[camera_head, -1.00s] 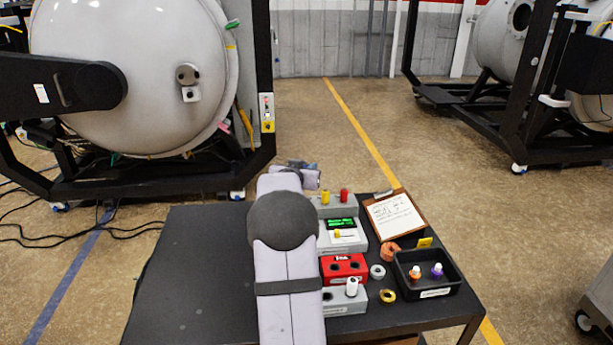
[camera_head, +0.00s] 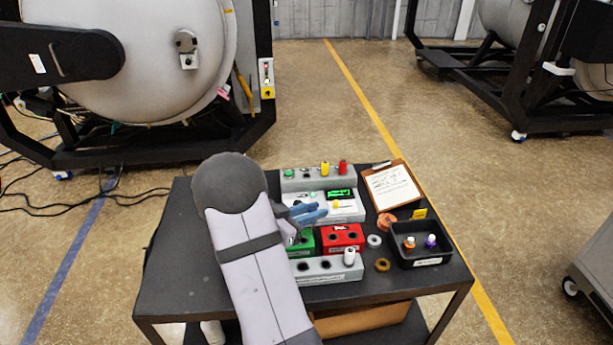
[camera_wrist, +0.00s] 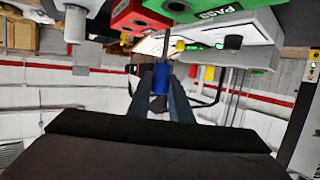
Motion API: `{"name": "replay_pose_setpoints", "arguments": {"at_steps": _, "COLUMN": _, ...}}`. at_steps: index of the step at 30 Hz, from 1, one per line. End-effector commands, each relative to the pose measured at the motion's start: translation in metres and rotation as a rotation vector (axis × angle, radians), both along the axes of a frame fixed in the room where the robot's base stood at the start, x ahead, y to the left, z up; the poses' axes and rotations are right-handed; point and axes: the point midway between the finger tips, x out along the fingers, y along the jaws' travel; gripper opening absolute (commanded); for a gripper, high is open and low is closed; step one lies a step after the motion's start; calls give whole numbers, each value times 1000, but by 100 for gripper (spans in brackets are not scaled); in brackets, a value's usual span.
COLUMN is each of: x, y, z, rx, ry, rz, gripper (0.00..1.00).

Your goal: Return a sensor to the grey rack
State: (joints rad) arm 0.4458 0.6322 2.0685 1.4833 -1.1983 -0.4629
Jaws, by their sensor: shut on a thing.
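My gripper (camera_head: 305,213) is over the left part of the cart's cluster of blocks. In the wrist view my gripper (camera_wrist: 161,82) is shut on a blue sensor (camera_wrist: 160,77), with a thin stem pointing away from the fingers. A long grey rack (camera_head: 315,271) lies at the cart's front; a white sensor (camera_head: 349,257) stands at its right end, and dark holes show to the left. The green PASS block (camera_head: 303,241) is partly hidden behind my gripper and arm; it also shows in the wrist view (camera_wrist: 210,8). The red block (camera_head: 342,236) stands beside it.
A white device (camera_head: 340,208) with a green screen and a grey block (camera_head: 317,180) with coloured tops stand behind. A black tray (camera_head: 422,263) with orange and purple sensors, tape rolls (camera_head: 382,265) and a clipboard (camera_head: 391,187) are at right. The cart's left side is clear.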

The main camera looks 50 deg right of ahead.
Motion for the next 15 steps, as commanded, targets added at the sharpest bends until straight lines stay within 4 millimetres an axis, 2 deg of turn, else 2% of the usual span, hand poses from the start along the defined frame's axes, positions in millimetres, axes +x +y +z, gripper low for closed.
{"name": "replay_pose_setpoints", "arguments": {"at_steps": 3, "x": -31, "y": 23, "z": 7, "rx": -1, "ry": 1, "rz": -72, "gripper": 0}}
{"name": "replay_pose_setpoints", "arguments": {"at_steps": 6, "x": -52, "y": 38, "z": 12, "rx": -1, "ry": 0, "rz": -118, "gripper": 0}}
{"name": "replay_pose_setpoints", "arguments": {"at_steps": 10, "x": -72, "y": 51, "z": 17, "rx": -1, "ry": -1, "rz": -162, "gripper": 0}}
{"name": "replay_pose_setpoints", "arguments": {"at_steps": 15, "x": -84, "y": 59, "z": 21, "rx": -1, "ry": -2, "rz": -187, "gripper": 0}}
